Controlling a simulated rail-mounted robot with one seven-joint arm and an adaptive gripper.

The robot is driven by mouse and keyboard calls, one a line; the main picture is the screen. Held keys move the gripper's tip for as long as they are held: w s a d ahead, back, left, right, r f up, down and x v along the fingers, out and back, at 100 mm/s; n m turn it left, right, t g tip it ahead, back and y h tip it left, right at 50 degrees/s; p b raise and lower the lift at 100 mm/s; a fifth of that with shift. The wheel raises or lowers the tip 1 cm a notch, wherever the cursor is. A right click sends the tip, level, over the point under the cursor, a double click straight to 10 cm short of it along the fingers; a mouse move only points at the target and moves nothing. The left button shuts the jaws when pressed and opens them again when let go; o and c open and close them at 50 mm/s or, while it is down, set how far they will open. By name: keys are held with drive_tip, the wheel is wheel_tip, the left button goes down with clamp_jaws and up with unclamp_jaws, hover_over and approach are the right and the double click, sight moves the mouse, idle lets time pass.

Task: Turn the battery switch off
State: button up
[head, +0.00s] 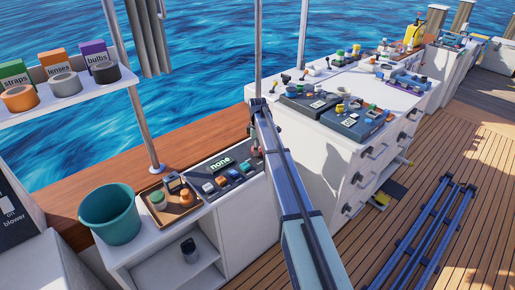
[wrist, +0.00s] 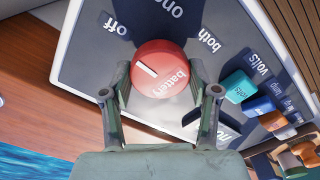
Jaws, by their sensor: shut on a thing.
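The battery switch is a round red knob labelled "battery" (wrist: 165,82), with a white pointer line, on a dark panel (wrist: 90,75). Labels "off" (wrist: 115,25), "one" (wrist: 175,9) and "both" (wrist: 209,40) surround it. The pointer slants up and left, with "off" the nearest label. My gripper (wrist: 160,76) is shut on the knob, one finger on each side. In the head view, my gripper (head: 257,148) is at the right end of the panel, which largely hides the knob there.
Coloured rocker switches (head: 222,181) sit on the panel beside the knob. A wooden tray (head: 181,214) of small items and a teal bucket (head: 110,215) stand to the left. A white cabinet with a cluttered top (head: 310,130) is to the right.

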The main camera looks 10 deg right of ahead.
drive_tip(key=shift+s+f+n, duration=0.1)
drive_tip(key=shift+s+n, duration=0.05)
drive_tip(key=shift+n, duration=0.45)
drive_tip(key=o, duration=1.2)
drive_tip(key=shift+c, duration=0.2)
drive_tip(key=shift+r, duration=0.7)
wheel_tip(320, 180, up, 11)
drive_tip(key=shift+f, duration=0.15)
